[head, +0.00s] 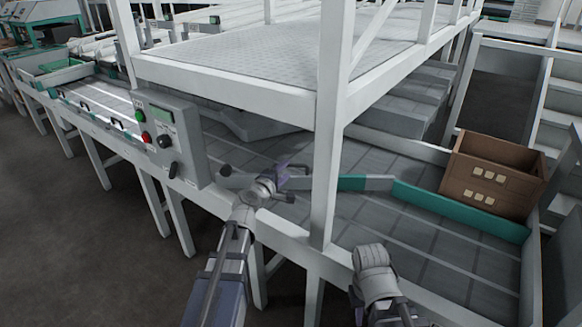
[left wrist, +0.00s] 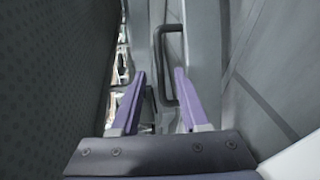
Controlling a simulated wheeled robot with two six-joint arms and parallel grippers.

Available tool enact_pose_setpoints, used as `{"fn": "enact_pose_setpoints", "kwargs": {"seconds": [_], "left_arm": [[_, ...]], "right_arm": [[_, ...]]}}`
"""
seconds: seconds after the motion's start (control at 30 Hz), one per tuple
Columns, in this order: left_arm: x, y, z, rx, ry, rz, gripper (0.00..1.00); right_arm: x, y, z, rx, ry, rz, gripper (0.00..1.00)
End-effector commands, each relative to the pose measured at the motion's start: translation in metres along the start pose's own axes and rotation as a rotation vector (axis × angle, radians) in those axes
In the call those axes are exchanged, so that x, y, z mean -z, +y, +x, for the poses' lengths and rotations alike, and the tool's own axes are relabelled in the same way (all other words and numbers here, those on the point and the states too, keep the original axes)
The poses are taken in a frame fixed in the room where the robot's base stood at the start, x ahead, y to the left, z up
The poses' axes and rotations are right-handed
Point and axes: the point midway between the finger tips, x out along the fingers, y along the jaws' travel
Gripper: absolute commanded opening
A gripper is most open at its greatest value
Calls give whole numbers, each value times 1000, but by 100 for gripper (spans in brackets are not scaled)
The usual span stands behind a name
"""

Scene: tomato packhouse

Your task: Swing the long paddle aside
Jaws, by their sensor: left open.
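My left gripper (head: 291,177) is open at the belt's near side, left of the post. In the left wrist view its two purple fingers (left wrist: 160,95) point at a dark grey looped handle (left wrist: 169,68). The handle shows between and beyond the fingertips, and I cannot tell whether they touch it. My right arm shows at the lower right, but its gripper does not show.
A control box (head: 168,138) with buttons stands just left of my left gripper. The white post (head: 328,150) rises close on its right. A teal side board (head: 455,212) and a brown crate (head: 492,174) are at the right. The belt (head: 385,235) there is empty.

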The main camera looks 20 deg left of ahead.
Motion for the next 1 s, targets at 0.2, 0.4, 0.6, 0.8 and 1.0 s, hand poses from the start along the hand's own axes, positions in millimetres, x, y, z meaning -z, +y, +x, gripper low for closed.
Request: {"fn": "enact_pose_setpoints", "kwargs": {"seconds": [0.2,0.4,0.6,0.8,1.0], "left_arm": [[1,-1,39,1,-1,1,45],[0,0,51,0,0,0,45],[0,0,50,0,0,0,45],[0,0,50,0,0,0,22],[0,0,50,0,0,1,0]], "right_arm": [[1,-1,8,1,1,-1,22],[1,-1,9,1,1,-2,22],[1,-1,9,1,1,-2,22],[1,-1,9,1,1,-2,22],[1,-1,9,1,1,-2,22]]}}
